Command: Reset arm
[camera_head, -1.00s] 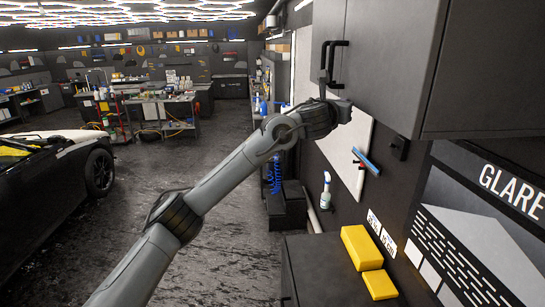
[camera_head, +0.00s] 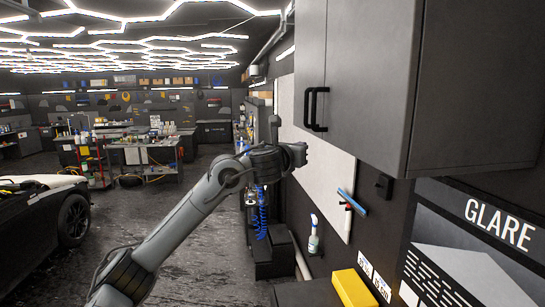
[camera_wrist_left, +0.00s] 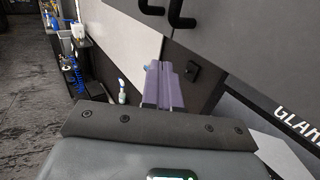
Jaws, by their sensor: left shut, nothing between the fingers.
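My left arm reaches up from the lower left in the head view. Its wrist and left gripper (camera_head: 275,130) are beside the cabinet, below and left of the black door handles (camera_head: 315,108), and apart from them. In the left wrist view the two fingers of the left gripper (camera_wrist_left: 158,72) are together with nothing between them. The dark overhead cabinet (camera_head: 370,70) has its doors closed. Its handles also show at the top of the left wrist view (camera_wrist_left: 180,16). My right gripper is in neither view.
A spray bottle (camera_head: 314,236) and a blue squeegee (camera_head: 351,202) are by the right wall. A yellow block (camera_head: 352,288) lies on the counter at the bottom. A car (camera_head: 40,225) stands at left, with open floor between it and the wall.

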